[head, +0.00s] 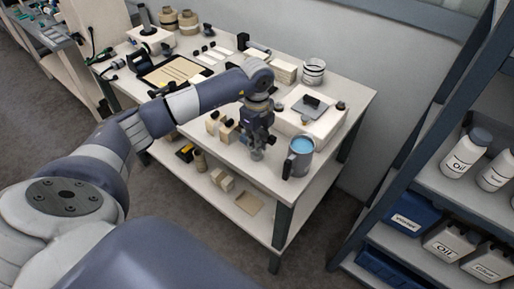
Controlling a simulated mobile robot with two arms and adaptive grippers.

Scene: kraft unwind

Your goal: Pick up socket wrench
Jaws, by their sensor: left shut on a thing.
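My left arm reaches in from the left over the workbench (270,180). My left gripper (257,152) points down near the bench's front edge, beside a grey mug with blue inside (299,157). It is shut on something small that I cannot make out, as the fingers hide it. I cannot pick out a socket wrench anywhere on the bench. My right gripper is not in view.
A cream box with a dark top piece (308,109) and a striped pot (314,71) stand behind the mug. Small wooden blocks (226,130) sit left of the gripper. A lower shelf (215,195) holds more blocks. A rack with bottles (466,150) stands at right.

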